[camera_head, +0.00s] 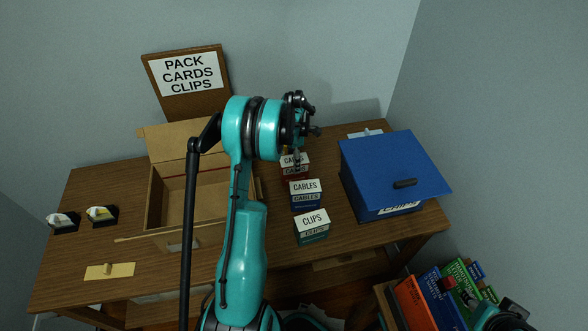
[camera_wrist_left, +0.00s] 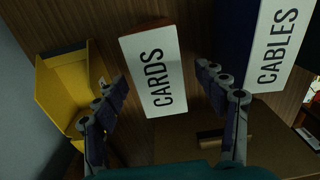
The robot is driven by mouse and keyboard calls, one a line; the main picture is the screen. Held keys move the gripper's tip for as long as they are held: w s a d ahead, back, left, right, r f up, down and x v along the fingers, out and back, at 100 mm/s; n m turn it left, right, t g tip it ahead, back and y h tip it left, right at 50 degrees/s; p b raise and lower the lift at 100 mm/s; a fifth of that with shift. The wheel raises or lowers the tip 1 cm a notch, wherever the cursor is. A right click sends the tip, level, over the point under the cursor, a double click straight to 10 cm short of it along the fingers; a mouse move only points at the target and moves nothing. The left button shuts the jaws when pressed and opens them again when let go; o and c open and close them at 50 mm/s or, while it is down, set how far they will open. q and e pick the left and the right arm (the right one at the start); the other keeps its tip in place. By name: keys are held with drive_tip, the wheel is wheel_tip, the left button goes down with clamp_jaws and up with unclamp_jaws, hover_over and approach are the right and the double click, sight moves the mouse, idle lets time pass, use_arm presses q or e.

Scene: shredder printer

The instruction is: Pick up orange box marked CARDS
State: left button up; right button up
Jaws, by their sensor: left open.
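The CARDS box (camera_head: 294,171) has a white label on top and a red-orange side. It stands at the back of a row on the wooden table, partly hidden by my left gripper (camera_head: 300,130) in the head view. In the left wrist view the CARDS box (camera_wrist_left: 154,72) lies between the spread fingers of my left gripper (camera_wrist_left: 161,76). The gripper is open, with a gap showing on each side of the box. My right arm shows dark and teal at the lower right of the head view; its jaw state is unclear.
The CABLES box (camera_head: 306,194) and CLIPS box (camera_head: 312,226) stand in front of CARDS. An open cardboard box (camera_head: 158,205) is left of my arm. A blue lidded box (camera_head: 393,170) is at right. A sign (camera_head: 187,75) leans at the back. Books (camera_head: 415,304) stand at lower right.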

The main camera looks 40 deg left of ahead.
use_arm(q)
wheel_tip(320, 180, down, 7)
drive_tip(key=b, duration=0.2)
drive_tip(key=shift+w+b, duration=0.1)
drive_tip(key=shift+b, duration=0.25)
drive_tip(key=shift+r, duration=0.15)
drive_tip(key=c, duration=1.4)
